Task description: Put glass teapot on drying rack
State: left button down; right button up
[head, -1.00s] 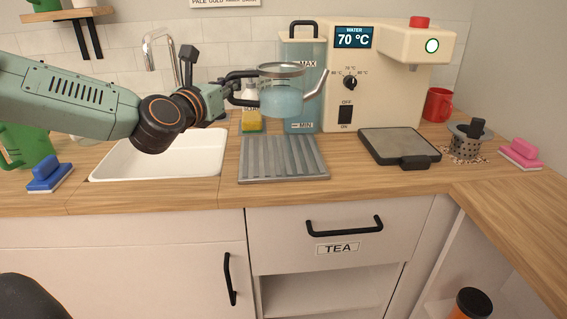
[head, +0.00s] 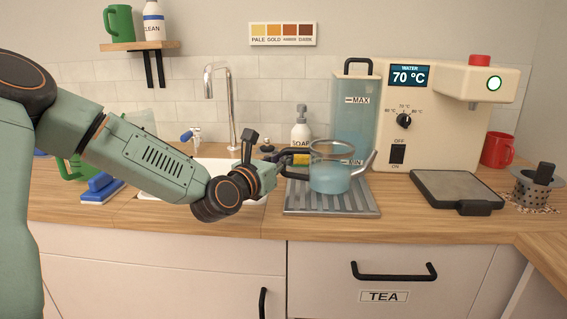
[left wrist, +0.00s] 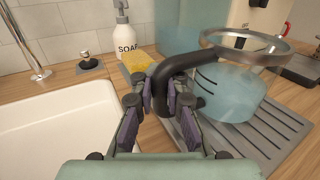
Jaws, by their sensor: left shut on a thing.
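The glass teapot (head: 329,178) holds bluish water and has a metal rim and a grey spout pointing right. My left gripper (head: 285,165) is shut on its black handle, left of the pot. In the left wrist view the fingers (left wrist: 168,98) close around the handle, and the teapot (left wrist: 232,92) is upright to their right. The grey ribbed drying rack (head: 360,206) lies on the counter right of the sink. The teapot is over the rack; I cannot tell whether its base touches it. My right gripper is not in view.
The white sink (head: 165,190) is left of the rack. The water dispenser (head: 435,125) stands behind and right, with a flat dark plate (head: 455,188) before it. A soap bottle (head: 301,128) and yellow sponge (left wrist: 137,63) are behind the rack.

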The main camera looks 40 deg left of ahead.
pick_arm(q)
jog(key=shift+a, duration=0.1)
jog(key=shift+f, duration=0.1)
jog(key=c, duration=1.4)
grip_release()
jog(key=shift+o, duration=0.2)
